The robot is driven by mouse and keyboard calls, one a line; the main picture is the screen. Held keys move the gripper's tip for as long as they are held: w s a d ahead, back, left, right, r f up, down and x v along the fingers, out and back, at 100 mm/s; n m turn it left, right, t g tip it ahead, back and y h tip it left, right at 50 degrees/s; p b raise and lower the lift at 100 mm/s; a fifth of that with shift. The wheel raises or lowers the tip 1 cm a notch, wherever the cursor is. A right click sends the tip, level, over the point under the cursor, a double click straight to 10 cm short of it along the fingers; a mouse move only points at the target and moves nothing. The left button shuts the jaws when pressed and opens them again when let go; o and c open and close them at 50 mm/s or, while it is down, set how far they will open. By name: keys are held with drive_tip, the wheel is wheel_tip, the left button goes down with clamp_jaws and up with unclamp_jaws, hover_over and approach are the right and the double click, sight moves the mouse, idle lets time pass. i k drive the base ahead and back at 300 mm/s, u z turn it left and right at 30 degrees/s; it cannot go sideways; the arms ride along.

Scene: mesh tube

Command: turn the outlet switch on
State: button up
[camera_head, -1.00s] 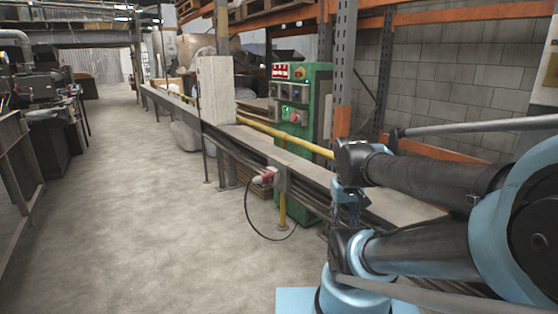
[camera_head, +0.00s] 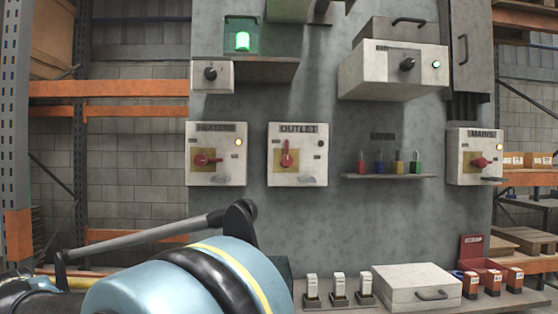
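The outlet switch is a white box (camera_head: 298,179) labelled OUTLET on the grey panel, near the middle of the head view. Its red handle (camera_head: 287,155) points up on a yellow plate. A small round lamp at its upper right looks dark. My gripper is not in view. Only links of my arm (camera_head: 190,280) show, at the lower left, below the switch boxes and apart from the outlet box in the picture.
The HEATING box (camera_head: 215,178), handle sideways and lamp yellow, is left of the outlet. The MAINS box (camera_head: 473,175) is far right. Several padlocks stand on a small shelf (camera_head: 388,176). A bench below carries a white case (camera_head: 418,285). Panel space around the outlet is clear.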

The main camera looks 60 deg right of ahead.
sight(287, 160)
drive_tip(key=z, duration=0.05)
drive_tip(key=k, duration=0.9)
drive_tip(key=z, duration=1.85)
drive_tip(key=i, duration=0.35)
drive_tip(key=z, duration=1)
drive_tip(key=k, duration=0.35)
drive_tip(key=z, duration=0.05)
